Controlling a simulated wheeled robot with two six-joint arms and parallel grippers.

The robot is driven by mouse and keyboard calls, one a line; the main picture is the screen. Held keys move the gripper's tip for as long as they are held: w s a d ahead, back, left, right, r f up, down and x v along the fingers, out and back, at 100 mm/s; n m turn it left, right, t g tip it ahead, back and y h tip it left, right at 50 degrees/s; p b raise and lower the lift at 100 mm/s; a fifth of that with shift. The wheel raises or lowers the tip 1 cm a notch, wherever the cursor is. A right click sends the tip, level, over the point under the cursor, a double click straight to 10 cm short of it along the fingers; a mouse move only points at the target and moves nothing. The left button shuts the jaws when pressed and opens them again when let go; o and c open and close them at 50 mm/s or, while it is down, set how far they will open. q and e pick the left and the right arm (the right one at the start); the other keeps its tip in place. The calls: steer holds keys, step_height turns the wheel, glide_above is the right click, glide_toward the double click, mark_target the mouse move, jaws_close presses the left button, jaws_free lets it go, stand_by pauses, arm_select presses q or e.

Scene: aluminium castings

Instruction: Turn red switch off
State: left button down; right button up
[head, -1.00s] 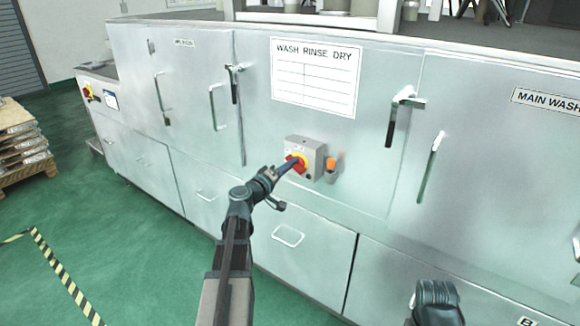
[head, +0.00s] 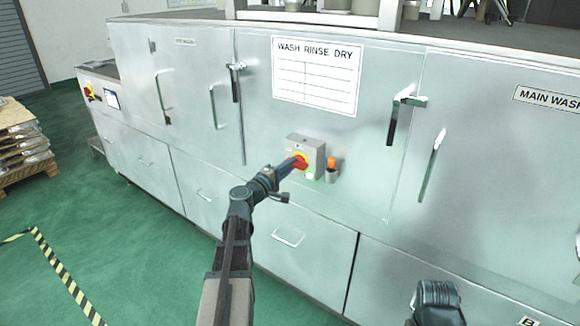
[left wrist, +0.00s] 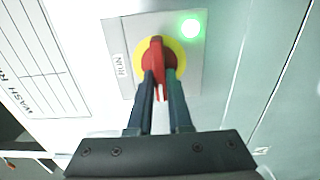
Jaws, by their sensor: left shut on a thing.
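The red switch (head: 300,161) is a rotary handle on a yellow disc, on a grey box (head: 314,150) fixed to the steel machine front. It also shows in the left wrist view (left wrist: 157,60), where its handle stands upright in the picture. A label reading RUN (left wrist: 119,66) is left of the disc, and a green lamp (left wrist: 190,28) glows at the upper right. My left gripper (head: 289,166) is shut on the red handle, with one finger on each side in the left wrist view (left wrist: 162,82). My right gripper is out of view.
An orange-topped part (head: 332,164) sits just right of the box. Door handles (head: 399,120) and drawer handles (head: 288,237) stick out of the machine front. Another red and yellow switch (head: 89,91) is at the far left.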

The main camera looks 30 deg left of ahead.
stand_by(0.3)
arm_select(q)
steer(key=c, duration=0.8)
jaws_free()
steer(key=shift+c, duration=0.2)
steer(key=shift+s, duration=0.1)
steer(key=s+a, duration=0.1)
steer(key=s, duration=1.2)
steer(key=shift+s, duration=0.3)
